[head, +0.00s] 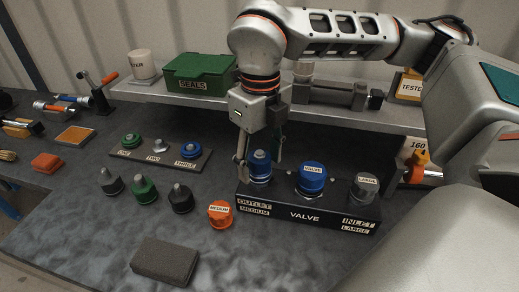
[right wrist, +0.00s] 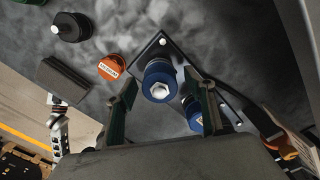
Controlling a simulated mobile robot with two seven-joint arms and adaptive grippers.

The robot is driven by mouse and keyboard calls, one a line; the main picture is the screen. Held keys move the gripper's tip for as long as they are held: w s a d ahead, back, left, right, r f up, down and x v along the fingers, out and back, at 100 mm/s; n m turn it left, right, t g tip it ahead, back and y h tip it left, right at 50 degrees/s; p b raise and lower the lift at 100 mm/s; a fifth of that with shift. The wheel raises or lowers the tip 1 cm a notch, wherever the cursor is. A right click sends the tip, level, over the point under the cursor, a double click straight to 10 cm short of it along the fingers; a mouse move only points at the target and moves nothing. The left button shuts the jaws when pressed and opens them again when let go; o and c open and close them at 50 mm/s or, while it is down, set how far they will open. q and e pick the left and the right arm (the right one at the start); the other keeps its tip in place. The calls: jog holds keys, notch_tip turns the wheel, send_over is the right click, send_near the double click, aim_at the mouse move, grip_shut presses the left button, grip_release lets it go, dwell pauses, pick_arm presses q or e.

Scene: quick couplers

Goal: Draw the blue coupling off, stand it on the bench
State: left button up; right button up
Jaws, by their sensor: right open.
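The blue coupling (head: 260,166) sits upright at the outlet end of the black valve block (head: 305,214), a silver hex on its top. It also shows in the right wrist view (right wrist: 158,82). My right gripper (head: 259,168) comes down from above, open, with one finger on each side of the coupling. The fingers also show in the right wrist view (right wrist: 168,100); I cannot tell whether either touches the coupling.
An orange cap (head: 220,213) stands left of the block. Several couplings, including a green one (head: 145,190), stand further left, before a labelled rack (head: 160,162). A grey pad (head: 165,261) lies in front. A shelf (head: 225,101) runs behind.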

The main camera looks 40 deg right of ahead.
aim_at(260, 156)
jog(key=shift+f, duration=0.15)
jog(key=c, duration=1.3)
jog(key=o, duration=0.6)
jog(key=c, duration=0.6)
jog(key=shift+r, duration=0.25)
jog(key=shift+r+p, duration=0.9)
jog(key=shift+r, duration=0.4)
pick_arm(q)
jog(key=shift+t, duration=0.3)
jog(key=shift+w+r+p, duration=0.2)
jog(key=shift+w+r, duration=0.1)
jog(key=shift+r, duration=0.4)
jog(key=shift+w+r+p, duration=0.2)
jog(key=shift+w+r, duration=0.05)
jog(key=shift+r, duration=0.45)
jog(key=shift+w+r+p, duration=0.2)
jog(key=shift+w+r, duration=0.1)
jog(key=shift+r, duration=0.4)
pick_arm(e)
jog(key=shift+r, duration=0.55)
pick_arm(q)
jog(key=shift+r, duration=0.1)
pick_arm(e)
jog(key=shift+r, duration=0.1)
